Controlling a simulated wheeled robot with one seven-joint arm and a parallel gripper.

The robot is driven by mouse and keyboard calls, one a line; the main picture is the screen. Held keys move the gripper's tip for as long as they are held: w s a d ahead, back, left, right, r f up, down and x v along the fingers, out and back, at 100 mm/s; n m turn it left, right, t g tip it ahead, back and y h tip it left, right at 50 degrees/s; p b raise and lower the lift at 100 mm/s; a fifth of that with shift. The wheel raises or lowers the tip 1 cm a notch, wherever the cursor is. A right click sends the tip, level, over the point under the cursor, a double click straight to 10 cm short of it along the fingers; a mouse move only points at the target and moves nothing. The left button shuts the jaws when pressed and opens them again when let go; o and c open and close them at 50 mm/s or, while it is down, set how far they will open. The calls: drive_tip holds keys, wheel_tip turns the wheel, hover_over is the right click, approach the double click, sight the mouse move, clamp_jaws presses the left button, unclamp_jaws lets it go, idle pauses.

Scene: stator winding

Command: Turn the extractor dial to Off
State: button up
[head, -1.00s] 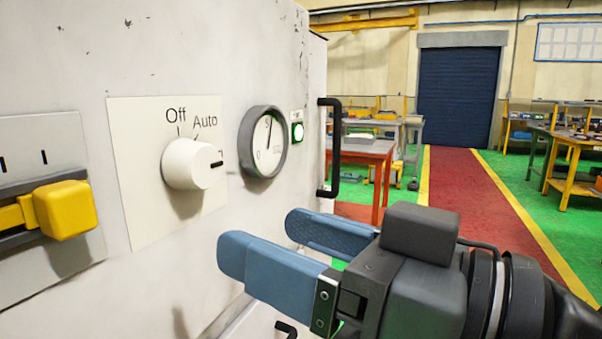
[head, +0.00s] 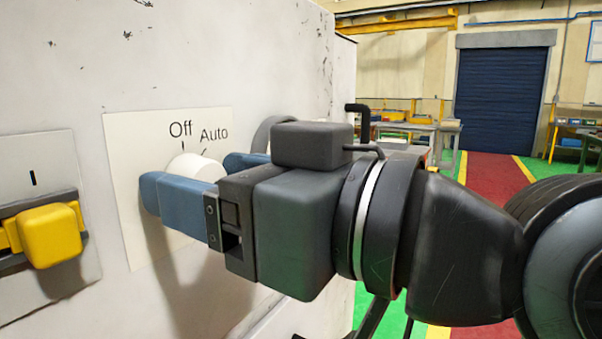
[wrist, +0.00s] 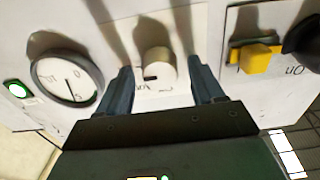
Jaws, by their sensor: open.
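The extractor dial is a white round knob (head: 197,168) on a cream plate (head: 120,135) marked "Off" and "Auto". In the head view my gripper (head: 194,176) covers its lower part and its pointer mark. In the wrist view the dial (wrist: 158,63) sits between my two blue fingers, with a gap showing on each side. My gripper (wrist: 161,78) is open, with one finger on either side of the dial.
A yellow switch handle (head: 51,236) stands out from the panel left of the dial; it also shows in the wrist view (wrist: 255,60). A round gauge (wrist: 68,80) and a lit green button (wrist: 15,88) are on the dial's other side.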

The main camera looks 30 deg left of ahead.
drive_tip(key=shift+a, duration=0.1)
drive_tip(key=shift+c, duration=0.5)
drive_tip(key=c, duration=1)
drive_tip(key=shift+o, duration=0.2)
drive_tip(key=shift+f+b, duration=0.1)
drive_tip(key=shift+b, duration=0.2)
drive_tip(key=shift+s+f+n+b, duration=0.1)
drive_tip(key=shift+n+b, duration=3.55)
drive_tip(key=shift+n, duration=0.8)
drive_tip(key=shift+s+f+n+b, duration=0.1)
drive_tip(key=shift+n+b, duration=3.55)
drive_tip(key=shift+n, duration=0.8)
